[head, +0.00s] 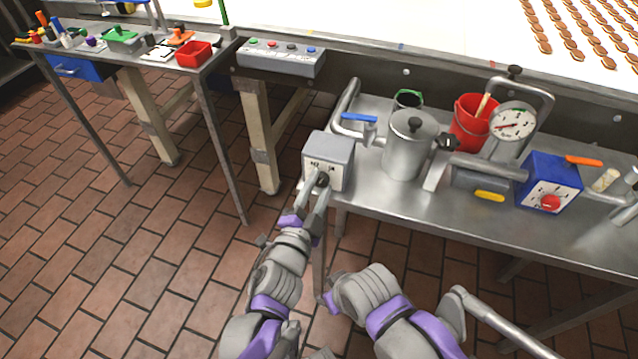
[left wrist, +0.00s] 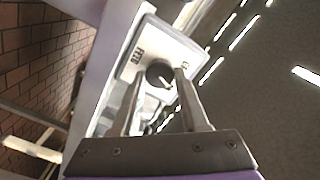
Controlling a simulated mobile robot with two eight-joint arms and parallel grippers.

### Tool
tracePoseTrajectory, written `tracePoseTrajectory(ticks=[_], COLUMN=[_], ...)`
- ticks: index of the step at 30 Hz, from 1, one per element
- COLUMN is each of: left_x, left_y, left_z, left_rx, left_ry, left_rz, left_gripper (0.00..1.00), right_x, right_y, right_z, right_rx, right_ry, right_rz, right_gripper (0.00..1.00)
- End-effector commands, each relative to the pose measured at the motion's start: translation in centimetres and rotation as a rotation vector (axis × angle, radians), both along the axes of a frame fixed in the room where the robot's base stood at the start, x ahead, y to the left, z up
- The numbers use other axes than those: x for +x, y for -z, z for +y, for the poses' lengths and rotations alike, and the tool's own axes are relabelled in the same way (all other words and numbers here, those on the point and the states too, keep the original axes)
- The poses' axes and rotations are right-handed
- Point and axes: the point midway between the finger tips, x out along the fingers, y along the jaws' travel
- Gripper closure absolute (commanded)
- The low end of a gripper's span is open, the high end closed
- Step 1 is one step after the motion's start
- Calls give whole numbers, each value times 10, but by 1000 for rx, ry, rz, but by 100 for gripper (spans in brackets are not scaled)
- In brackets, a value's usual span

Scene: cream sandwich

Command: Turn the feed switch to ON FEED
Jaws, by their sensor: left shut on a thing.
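The feed switch is a grey box (head: 334,152) with a pale front plate and a dark round knob (head: 322,179), at the left end of the metal bench. In the left wrist view the plate (left wrist: 147,50) has a label reading FEED and another label partly hidden by a finger. My left gripper (head: 318,187) is shut on the dark knob, one finger on each side. The knob also shows between the fingers in the left wrist view (left wrist: 158,75). I cannot tell which label the knob points to. My right gripper is not visible; part of my right arm shows at bottom centre.
The bench (head: 440,214) holds a metal pot (head: 406,150), a red bucket (head: 466,128), a dial gauge (head: 512,123) and a blue box with a red knob (head: 550,180). A grey button panel (head: 280,58) sits beyond the switch. A side table (head: 190,67) stands left, with open brick floor between.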

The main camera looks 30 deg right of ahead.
Motion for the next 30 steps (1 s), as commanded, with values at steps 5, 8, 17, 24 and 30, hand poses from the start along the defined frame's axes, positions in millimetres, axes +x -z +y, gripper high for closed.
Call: tracePoseTrajectory(ticks=[5,8,17,24,30], left_x=[0,0,0,0,0], left_y=[-1,0,1,1,1], left_z=[0,0,0,0,0], left_rx=[81,116,173,182,182], left_ry=[0,0,0,0,0], left_rz=[-94,-135,-202,-214,-214], left_gripper=[100,100,100,100,100], right_x=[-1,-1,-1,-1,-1], right_y=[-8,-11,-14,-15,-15], right_z=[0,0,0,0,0], right_rx=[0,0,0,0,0], right_ry=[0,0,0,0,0], right_rz=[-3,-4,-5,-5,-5], right_gripper=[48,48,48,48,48])
